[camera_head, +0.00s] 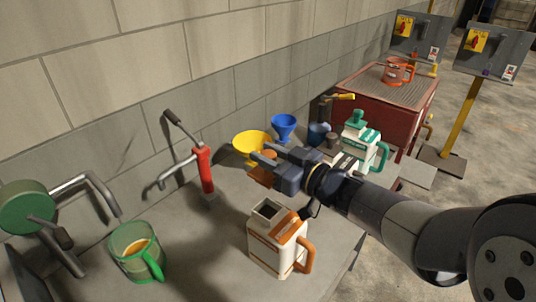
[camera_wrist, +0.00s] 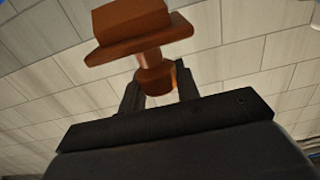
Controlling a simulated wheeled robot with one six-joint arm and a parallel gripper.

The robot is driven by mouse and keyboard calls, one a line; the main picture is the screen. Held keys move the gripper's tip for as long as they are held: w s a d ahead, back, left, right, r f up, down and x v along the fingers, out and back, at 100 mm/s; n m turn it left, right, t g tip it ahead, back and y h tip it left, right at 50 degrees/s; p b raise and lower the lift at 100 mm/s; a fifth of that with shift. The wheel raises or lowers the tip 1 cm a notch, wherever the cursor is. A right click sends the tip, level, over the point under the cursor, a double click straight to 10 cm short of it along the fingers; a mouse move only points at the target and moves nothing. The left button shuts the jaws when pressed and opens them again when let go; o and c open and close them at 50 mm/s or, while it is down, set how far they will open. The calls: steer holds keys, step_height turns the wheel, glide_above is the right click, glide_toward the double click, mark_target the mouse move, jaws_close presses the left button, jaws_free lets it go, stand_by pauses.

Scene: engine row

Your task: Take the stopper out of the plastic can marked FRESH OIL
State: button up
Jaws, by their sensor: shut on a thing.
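A white plastic can (camera_head: 275,248) with an orange-brown handle and band stands upright near the front of the grey bench. Its square neck is open and dark inside; its marking is too small to read. My gripper (camera_head: 268,168) is above the bench, up and behind this can, clear of it. It is shut on an orange-brown stopper, which fills the upper middle of the wrist view (camera_wrist: 143,35). The stopper has a wide flange and a narrower stem between the fingers (camera_wrist: 158,88). A second white can (camera_head: 358,148) with a green handle and green stopper stands farther back.
A green jug (camera_head: 137,252) with amber liquid is at front left. A red hand pump (camera_head: 205,172) stands behind. Yellow (camera_head: 250,140) and blue (camera_head: 284,125) funnels are beyond my gripper. A red cabinet (camera_head: 385,105) carries an orange jug (camera_head: 397,71).

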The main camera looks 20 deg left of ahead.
steer(key=shift+r+p, duration=1.45)
steer(key=shift+r, duration=0.3)
